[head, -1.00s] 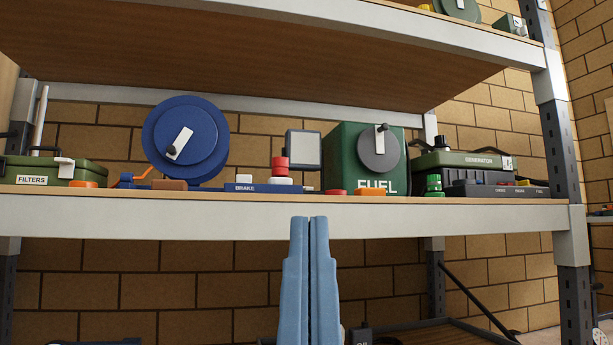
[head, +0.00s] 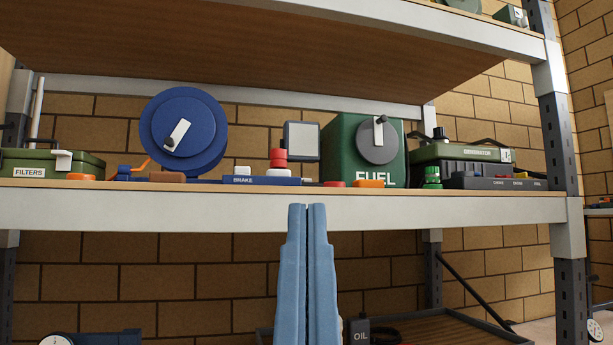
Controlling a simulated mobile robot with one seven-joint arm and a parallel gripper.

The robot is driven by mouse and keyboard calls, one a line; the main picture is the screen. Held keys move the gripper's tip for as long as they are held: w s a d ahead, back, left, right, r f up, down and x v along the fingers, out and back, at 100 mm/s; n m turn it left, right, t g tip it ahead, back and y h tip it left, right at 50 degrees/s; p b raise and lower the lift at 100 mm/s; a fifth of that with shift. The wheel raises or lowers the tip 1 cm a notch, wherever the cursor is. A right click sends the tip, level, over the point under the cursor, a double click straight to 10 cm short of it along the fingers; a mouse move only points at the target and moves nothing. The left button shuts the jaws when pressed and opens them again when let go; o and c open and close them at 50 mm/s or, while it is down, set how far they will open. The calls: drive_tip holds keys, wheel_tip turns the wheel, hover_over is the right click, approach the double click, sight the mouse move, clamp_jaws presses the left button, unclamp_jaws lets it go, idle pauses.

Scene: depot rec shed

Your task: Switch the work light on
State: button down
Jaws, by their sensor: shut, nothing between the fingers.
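A small square grey panel in a dark frame (head: 302,141) stands on the middle shelf, between the blue reel and the fuel can. It looks like the work light, and its face is plain grey with no visible glow. A red button (head: 278,158) on a white base (head: 283,173) stands just in front of it to the left. I cannot tell which control belongs to the light. My gripper (head: 307,206) is shut and empty, pointing up, with its tips over the shelf's front edge in the picture. It covers none of these things.
The shelf edge (head: 120,210) runs across the view. A blue reel (head: 185,135), a green fuel can (head: 345,150), a generator case (head: 462,153), a filters box (head: 50,163), a brake block (head: 262,181) and a dark switch box (head: 500,183) crowd the shelf.

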wheel_tip(320, 180, up, 67)
drive_tip(key=p, duration=6.6)
